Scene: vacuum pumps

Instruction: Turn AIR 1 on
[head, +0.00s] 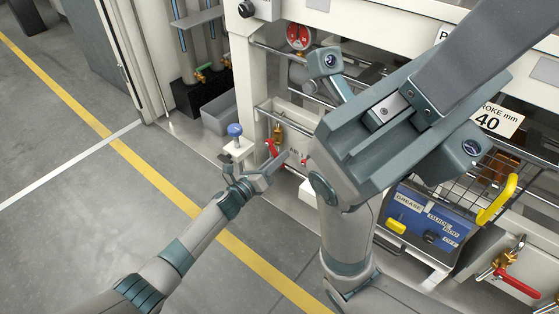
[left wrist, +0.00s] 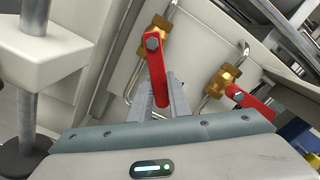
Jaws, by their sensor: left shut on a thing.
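A brass valve (head: 278,132) with a red lever (head: 271,147) sits on a pale panel low on the machine. My left gripper (head: 279,159) is at this lever. In the left wrist view the lever (left wrist: 155,62) hangs down from its brass body (left wrist: 157,32), and my left fingers (left wrist: 161,99) are shut on its lower end. A second brass valve (left wrist: 222,78) with a red lever (left wrist: 249,102) is to the right, its lever slanting down to the right. I cannot read which valve is AIR 1. My right gripper (head: 405,108) is large in the head view; its fingertips are not clearly shown.
A blue-knobbed post (head: 235,131) stands just left of the valve. A blue grease unit (head: 432,228), a yellow handle (head: 497,199) and another red-levered valve (head: 517,283) are at the right. The floor at left is clear.

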